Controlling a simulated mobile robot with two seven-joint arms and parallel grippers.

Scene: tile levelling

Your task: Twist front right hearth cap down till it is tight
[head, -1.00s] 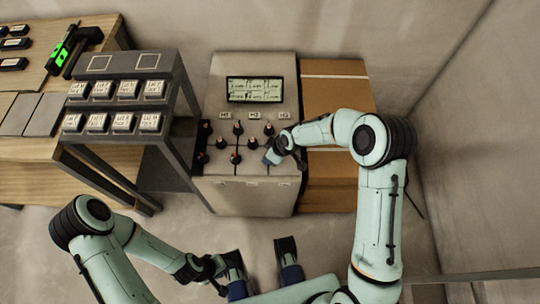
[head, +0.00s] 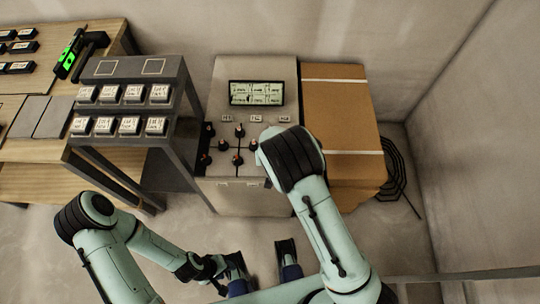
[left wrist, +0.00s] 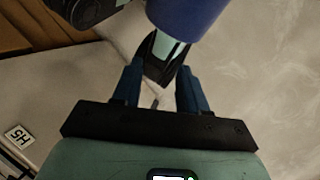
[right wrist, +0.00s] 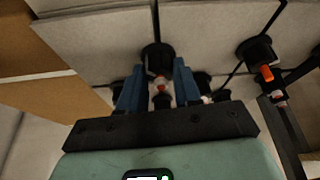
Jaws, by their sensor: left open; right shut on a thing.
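The pale hearth console (head: 228,200) stands in the middle of the head view. Several black caps with orange-red marks, such as this cap (head: 237,160), stand along the dark joints on its top. My right gripper (right wrist: 157,78) is shut on a black cap (right wrist: 157,52) at the console's right side, as the right wrist view shows. In the head view my right arm hides that cap and the gripper. My left gripper (head: 212,273) is open and empty, low over the floor; its parted blue fingers show in the left wrist view (left wrist: 158,92).
A lit display (head: 257,93) and H labels sit at the console's back. A brown box (head: 340,120) adjoins its right side. A dark rack (head: 120,108) with white labelled blocks stands left, beside a wooden table (head: 50,162). Another cap (right wrist: 255,50) stands right of my right gripper.

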